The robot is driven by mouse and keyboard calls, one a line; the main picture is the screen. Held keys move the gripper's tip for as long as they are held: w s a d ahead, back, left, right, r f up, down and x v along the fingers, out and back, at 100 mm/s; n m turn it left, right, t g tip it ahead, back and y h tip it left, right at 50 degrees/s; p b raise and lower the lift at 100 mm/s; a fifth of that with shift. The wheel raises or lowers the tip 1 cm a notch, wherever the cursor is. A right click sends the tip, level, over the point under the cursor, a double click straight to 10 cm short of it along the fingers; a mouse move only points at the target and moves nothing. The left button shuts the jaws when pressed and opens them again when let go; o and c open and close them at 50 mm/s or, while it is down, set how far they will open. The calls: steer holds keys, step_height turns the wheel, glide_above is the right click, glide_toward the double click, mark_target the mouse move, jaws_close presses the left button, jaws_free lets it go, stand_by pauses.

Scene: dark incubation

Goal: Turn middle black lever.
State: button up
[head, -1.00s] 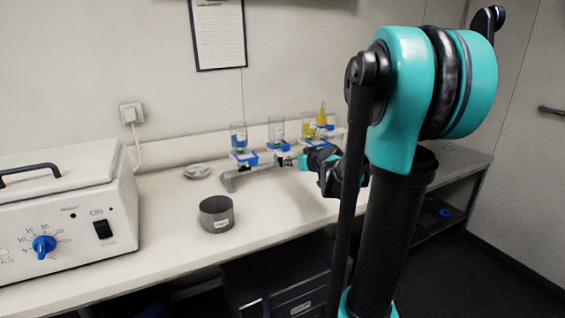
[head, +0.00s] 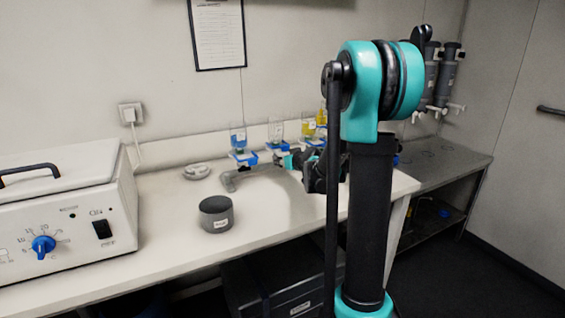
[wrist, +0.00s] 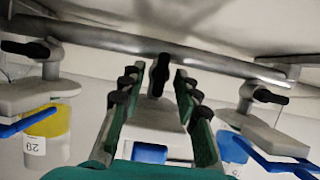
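Other black levers show at the left (wrist: 28,48) and right (wrist: 268,96). My gripper (wrist: 160,73) is open, with one finger on each side of the middle lever and small gaps to it. In the head view my gripper (head: 313,172) is partly hidden by my arm.
Cups with blue holders (head: 238,138) and a yellow one (head: 308,126) stand along the manifold. A white bath unit (head: 65,215) is at left. Grey cylinders (head: 446,75) hang at right.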

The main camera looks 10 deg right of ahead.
jaws_close()
stand_by(0.4)
steer(key=shift+d+m+y, duration=0.2)
steer(key=shift+m+y, duration=0.6)
steer(key=shift+m, duration=0.4)
steer(key=m+y, duration=0.1)
steer(key=m, duration=0.1)
steer(key=m+y, duration=0.1)
steer(key=shift+w+d+f+m+g, duration=0.1)
steer(key=shift+d+f+m+g, duration=0.1)
steer(key=shift+m+g, duration=0.15)
steer(key=m+y, duration=0.2)
steer(key=m, duration=0.1)
steer(key=shift+f+m+y, duration=0.15)
steer(key=shift+m+y, duration=0.1)
steer(key=shift+y, duration=0.05)
steer(key=m, duration=0.1)
steer(key=m+t+y, duration=0.1)
steer(key=m, duration=0.1)
steer(key=shift+d+f+m+t, duration=0.1)
steer(key=shift+f+m+t, duration=0.05)
steer(key=shift+m+t, duration=0.15)
